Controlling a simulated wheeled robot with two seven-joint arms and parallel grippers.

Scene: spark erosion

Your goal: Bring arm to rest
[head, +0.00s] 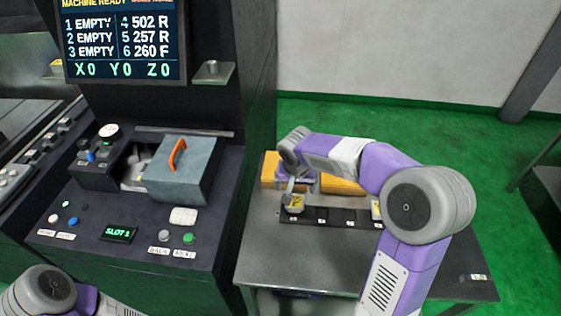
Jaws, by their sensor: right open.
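My right arm reaches in from the lower right and bends over the grey table (300,258). My right gripper (290,188) points down at the left end of a dark rack (335,216), by a small block with a yellow top (295,203). The jaws are open; whether they touch the block cannot be told at this size. Another yellow-topped piece (376,209) is at the rack's right end, partly behind my arm. Only links of my left arm show at the bottom left; its gripper is out of view.
Yellow-orange bins (342,185) stand behind the rack, partly hidden by my arm. Left of the table is the dark machine with a screen (122,38), a grey box lid with orange handle (182,172) and a button panel (118,234). Green floor lies clear beyond.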

